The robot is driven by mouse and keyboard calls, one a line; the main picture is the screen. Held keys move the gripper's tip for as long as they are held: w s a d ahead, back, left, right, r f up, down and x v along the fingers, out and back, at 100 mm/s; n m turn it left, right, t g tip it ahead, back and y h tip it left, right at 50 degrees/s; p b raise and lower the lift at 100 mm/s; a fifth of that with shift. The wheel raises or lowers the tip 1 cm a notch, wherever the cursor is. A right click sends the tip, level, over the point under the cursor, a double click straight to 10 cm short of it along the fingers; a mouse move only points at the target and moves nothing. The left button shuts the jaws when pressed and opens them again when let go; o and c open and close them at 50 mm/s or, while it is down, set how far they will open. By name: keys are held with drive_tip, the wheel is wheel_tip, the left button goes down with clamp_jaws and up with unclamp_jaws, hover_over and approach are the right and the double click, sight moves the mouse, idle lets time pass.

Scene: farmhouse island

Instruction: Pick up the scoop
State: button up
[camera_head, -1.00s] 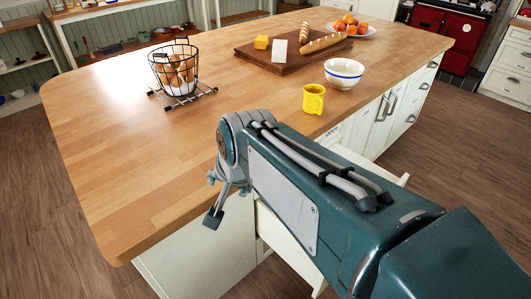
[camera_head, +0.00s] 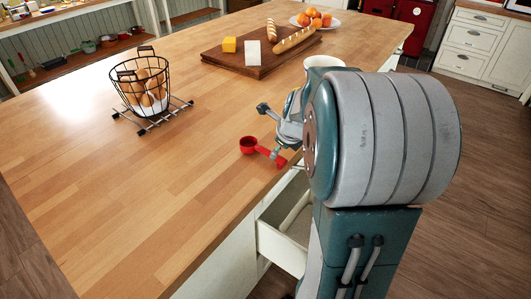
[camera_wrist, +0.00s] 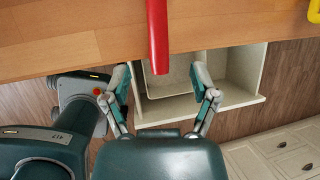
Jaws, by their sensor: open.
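The red scoop (camera_head: 247,145) lies on the wooden island top near its front edge, its handle pointing right toward the edge. In the wrist view its red handle (camera_wrist: 157,35) comes down from the top, with its end near the level of my fingertips and between them in the picture. My gripper (camera_head: 268,130) is open at the edge, one finger close to the handle in the head view. The wrist view shows the fingers spread apart and empty (camera_wrist: 160,80). Whether a finger touches the handle cannot be told. The scoop's cup is outside the wrist view.
An open drawer (camera_head: 284,247) juts out below the edge. A wire egg basket (camera_head: 143,90) stands on a trivet to the left. A yellow mug (camera_wrist: 314,11) and a white bowl (camera_head: 322,62) are close by, partly hidden behind my arm. A bread board (camera_head: 262,70) lies farther back.

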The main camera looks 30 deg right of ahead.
sight(263, 152)
drive_tip(key=x, duration=0.2)
drive_tip(key=shift+w+a+f, duration=0.2)
drive_tip(key=shift+f, duration=0.05)
drive_tip(key=x, duration=0.4)
drive_tip(key=shift+w+d+f, duration=0.15)
drive_tip(key=shift+w+f, duration=0.05)
drive_tip(key=shift+w, duration=0.05)
clamp_jaws()
